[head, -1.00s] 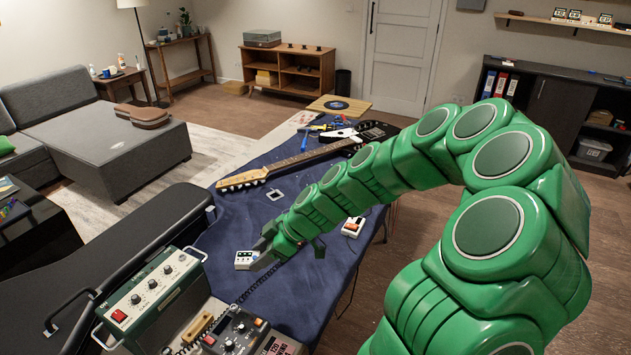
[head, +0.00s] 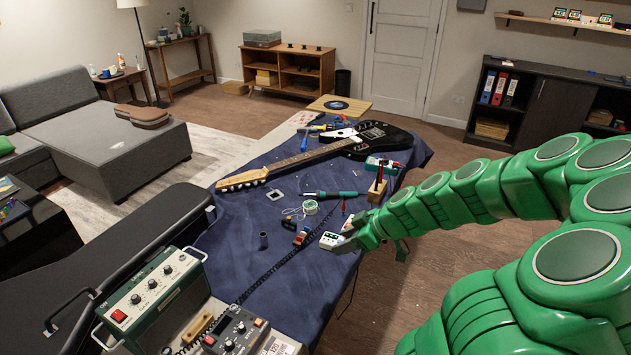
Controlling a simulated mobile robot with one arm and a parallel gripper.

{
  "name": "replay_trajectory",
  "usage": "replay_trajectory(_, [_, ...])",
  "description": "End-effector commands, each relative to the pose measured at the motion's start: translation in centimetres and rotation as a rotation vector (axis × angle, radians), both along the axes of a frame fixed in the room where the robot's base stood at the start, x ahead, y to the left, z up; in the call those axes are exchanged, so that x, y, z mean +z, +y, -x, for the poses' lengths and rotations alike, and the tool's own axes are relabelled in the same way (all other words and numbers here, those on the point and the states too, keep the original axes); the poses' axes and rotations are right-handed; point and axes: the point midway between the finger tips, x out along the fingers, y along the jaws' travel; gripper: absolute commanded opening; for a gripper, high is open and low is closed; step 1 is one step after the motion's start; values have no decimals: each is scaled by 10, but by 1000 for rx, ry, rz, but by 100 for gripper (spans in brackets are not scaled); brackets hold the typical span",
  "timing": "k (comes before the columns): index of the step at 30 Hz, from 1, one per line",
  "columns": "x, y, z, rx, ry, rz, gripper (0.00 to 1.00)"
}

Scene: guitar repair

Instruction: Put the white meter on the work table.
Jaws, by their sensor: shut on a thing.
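The white meter (head: 326,241), a small white box with a dark marked face, is at the tips of my gripper (head: 342,239). My gripper is shut on it, near the right edge of the work table (head: 225,226), which has a dark blue cover. I cannot tell whether the meter touches the cover or is held just above it. A second white box with orange (head: 350,223) shows just behind my gripper and is partly hidden by it.
A red-and-tan small object (head: 302,236), a dark cylinder (head: 263,240), a solder spool (head: 310,207), and a teal soldering iron (head: 335,194) lie nearby. A black guitar (head: 375,138) lies farther back. A green amplifier box (head: 153,287) stands at front left. Blue cover is bare at middle left.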

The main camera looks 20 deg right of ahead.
Motion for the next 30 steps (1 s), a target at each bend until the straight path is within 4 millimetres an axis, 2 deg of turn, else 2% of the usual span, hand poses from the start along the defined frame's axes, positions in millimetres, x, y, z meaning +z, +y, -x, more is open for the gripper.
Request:
replay_trajectory(3, [0,-19,6,-41,-2,0,13])
replay_trajectory(8, [-2,-37,14,-83,-1,-1,13])
replay_trajectory(15, [-34,-34,13,-78,3,-3,13])
replay_trajectory(23, [-50,-34,11,-76,-1,-1,13])
replay_trajectory(30, [-63,-41,-13,-76,1,1,13])
